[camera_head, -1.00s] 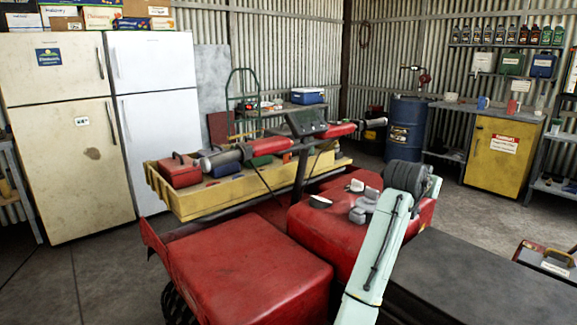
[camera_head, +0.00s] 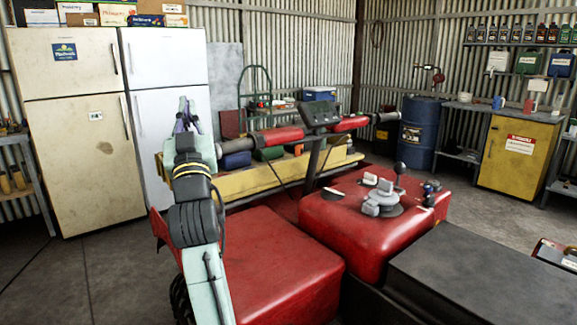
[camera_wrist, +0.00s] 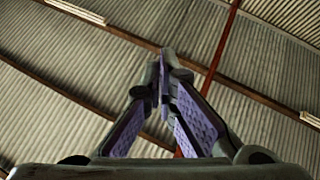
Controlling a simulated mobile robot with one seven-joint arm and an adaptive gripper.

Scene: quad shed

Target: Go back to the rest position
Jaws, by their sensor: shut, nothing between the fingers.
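My gripper (camera_head: 185,115) is raised at the end of my pale green arm, in front of the white fridge and the yellow rack in the head view. In the wrist view my gripper (camera_wrist: 165,75) has its purple-padded fingers brought together at the tips, with nothing between them. Behind the fingers only the corrugated roof (camera_wrist: 240,60) and its beams show. My gripper points upward and touches nothing that I can see.
The red quad (camera_head: 270,265) fills the middle, with its handlebars (camera_head: 320,115) and the yellow rack (camera_head: 245,184) close to my arm. A cream fridge (camera_head: 85,150) and a white fridge (camera_head: 165,75) stand behind. The floor (camera_head: 95,265) at left is clear.

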